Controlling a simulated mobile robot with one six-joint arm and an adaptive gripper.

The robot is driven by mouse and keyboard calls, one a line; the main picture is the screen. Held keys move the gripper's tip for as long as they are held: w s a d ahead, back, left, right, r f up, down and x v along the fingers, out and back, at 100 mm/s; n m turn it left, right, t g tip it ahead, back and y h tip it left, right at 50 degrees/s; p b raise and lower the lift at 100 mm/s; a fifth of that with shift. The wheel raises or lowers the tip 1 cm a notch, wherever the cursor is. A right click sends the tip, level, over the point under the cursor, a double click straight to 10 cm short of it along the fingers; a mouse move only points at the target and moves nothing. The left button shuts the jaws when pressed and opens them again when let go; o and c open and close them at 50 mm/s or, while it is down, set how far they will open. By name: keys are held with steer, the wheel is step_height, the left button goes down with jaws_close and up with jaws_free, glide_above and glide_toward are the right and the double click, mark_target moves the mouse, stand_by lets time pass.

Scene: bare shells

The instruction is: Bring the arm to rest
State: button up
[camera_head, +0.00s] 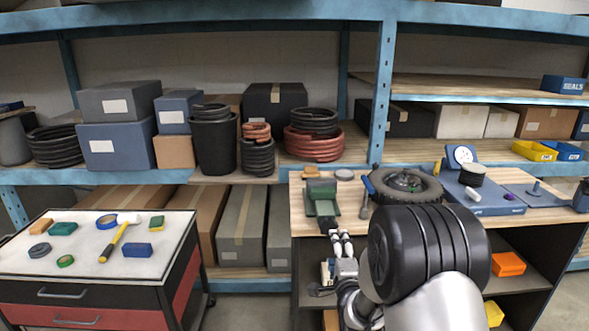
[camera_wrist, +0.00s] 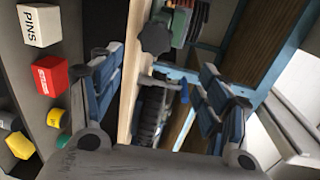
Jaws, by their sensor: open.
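My gripper (camera_head: 341,236) is in front of the workbench (camera_head: 541,214), near its front edge in the head view. In the wrist view my gripper (camera_wrist: 158,78) has its two blue-grey fingers spread wide apart, with nothing held between them. The bench's wooden edge shows beyond and between the fingers. My arm's dark joint and pale link cover the middle of the bench front in the head view.
A green-based tool (camera_head: 322,196), a black wheel (camera_head: 403,185) and a blue fixture (camera_head: 489,202) occupy the bench top. Below are an orange bin (camera_head: 508,263) and small boxes, including a white PINS box (camera_wrist: 39,25). A tool cart (camera_head: 85,263) stands left.

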steer(key=s+r+n+g, duration=0.3)
steer(key=s+r+n, duration=0.2)
steer(key=s, duration=0.4)
steer(key=s+r+n+g, duration=0.3)
steer(key=s+r+n, duration=0.25)
steer(key=s, duration=0.25)
steer(key=s+n+g, duration=0.6)
steer(key=s+n, duration=0.1)
steer(key=s, duration=1.9)
steer(key=shift+s+a+f+n, duration=0.15)
steer(key=shift+s+f+n, duration=0.15)
steer(key=shift+n, duration=0.05)
